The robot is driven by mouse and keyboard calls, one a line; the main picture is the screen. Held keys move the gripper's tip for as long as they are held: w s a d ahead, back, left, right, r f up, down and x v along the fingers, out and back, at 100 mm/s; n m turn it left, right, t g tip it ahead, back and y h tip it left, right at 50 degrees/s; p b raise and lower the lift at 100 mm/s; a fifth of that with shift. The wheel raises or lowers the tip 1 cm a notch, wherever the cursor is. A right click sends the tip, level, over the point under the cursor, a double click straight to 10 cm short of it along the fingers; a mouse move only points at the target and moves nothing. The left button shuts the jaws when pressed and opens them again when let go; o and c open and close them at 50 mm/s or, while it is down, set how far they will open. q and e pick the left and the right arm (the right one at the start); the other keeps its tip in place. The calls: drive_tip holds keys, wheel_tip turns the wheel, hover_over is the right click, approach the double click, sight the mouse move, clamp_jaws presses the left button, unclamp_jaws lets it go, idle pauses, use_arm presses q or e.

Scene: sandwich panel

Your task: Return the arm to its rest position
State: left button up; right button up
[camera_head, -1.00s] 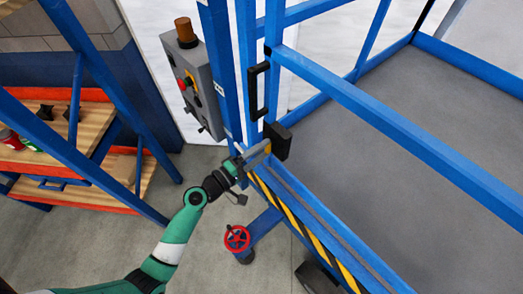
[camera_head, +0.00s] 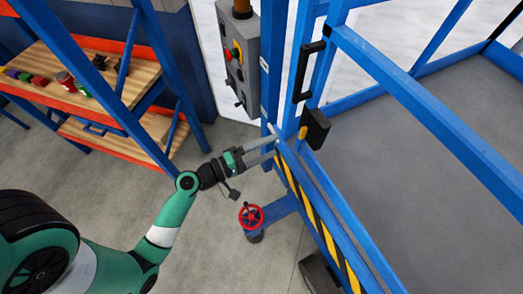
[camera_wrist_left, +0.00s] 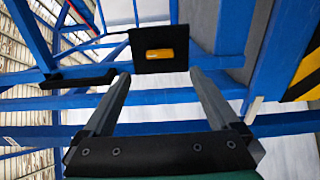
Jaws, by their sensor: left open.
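My left gripper (camera_head: 274,143) is open and empty beside the blue gate post. Its two grey fingers point toward the black latch block (camera_head: 315,129) with a small orange lever (camera_head: 303,132), with a gap between. In the left wrist view, the black latch block (camera_wrist_left: 146,65) and its orange lever (camera_wrist_left: 160,54) lie ahead of and between the open fingertips (camera_wrist_left: 161,76), with nothing between the fingers. My green left arm reaches in from the lower left. My right gripper is out of view.
The blue railed platform (camera_head: 420,190) fills the right side. A grey control box (camera_head: 240,60) hangs above the gripper. A red handwheel (camera_head: 251,215) is below it. Wooden shelves (camera_head: 130,75) with blue posts stand at left. Bare floor (camera_head: 195,235) lies beside the arm.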

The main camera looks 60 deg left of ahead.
use_arm(q)
drive_tip(key=shift+s, duration=1.15)
drive_tip(key=w+d+r+m+t+h, duration=0.1)
drive_tip(key=w+d+r+m+t, duration=0.25)
drive_tip(key=r, duration=0.75)
drive_tip(key=w+d+r+m+h, duration=0.15)
drive_tip(key=w+r+m, duration=0.25)
drive_tip(key=r+m, duration=0.5)
drive_tip(key=w+d+r+m+t+h, duration=0.1)
drive_tip(key=w+d+r+m, duration=0.25)
drive_tip(key=r, duration=0.95)
drive_tip(key=s+d+r+t+p, duration=0.1)
drive_tip(key=r+p, duration=0.3)
drive_tip(key=r, duration=0.6)
drive_tip(key=s+d+r+m+t+y+p, duration=0.1)
drive_tip(key=s+r+p, duration=0.3)
drive_tip(key=r, duration=0.6)
drive_tip(key=s+d+r+m+t+y+p, duration=0.1)
drive_tip(key=r+p, duration=0.4)
drive_tip(key=r, duration=0.5)
drive_tip(key=shift+s+d+t, duration=0.35)
drive_tip(key=shift+s+t, duration=0.4)
drive_tip(key=shift+t, duration=0.2)
